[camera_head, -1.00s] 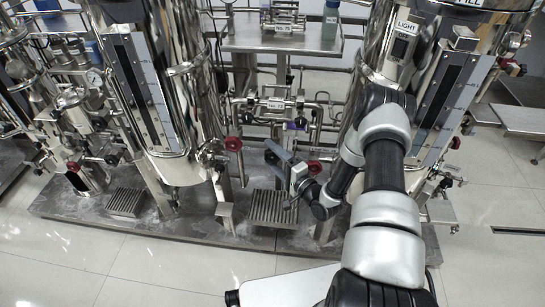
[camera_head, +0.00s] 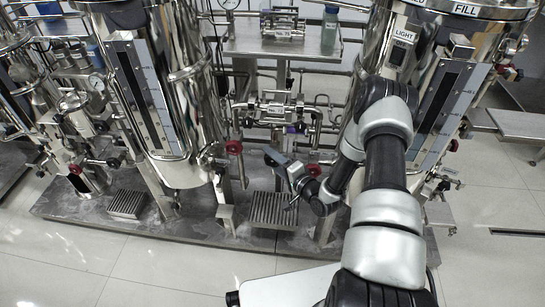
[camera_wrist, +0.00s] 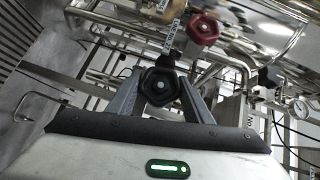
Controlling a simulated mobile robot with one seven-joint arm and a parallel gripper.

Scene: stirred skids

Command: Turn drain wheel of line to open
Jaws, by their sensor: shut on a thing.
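In the wrist view a black hand wheel (camera_wrist: 160,86) with a lobed rim sits between the two grey fingers of my gripper (camera_wrist: 160,95). The fingers are shut on it, one on each side. A small tag (camera_wrist: 170,38) stands just beyond it; I cannot read its text for sure. In the head view my gripper (camera_head: 274,157) reaches in low between the two steel tanks, above a slotted drain grate (camera_head: 273,209). The black wheel is not clearly visible there.
A red wheel (camera_wrist: 203,28) is close to the right of the held wheel. In the head view red wheels show on either side of my gripper, left (camera_head: 234,147) and right (camera_head: 313,169). Pipes crowd behind. The left tank (camera_head: 182,170) stands near. The front floor (camera_head: 140,265) is clear.

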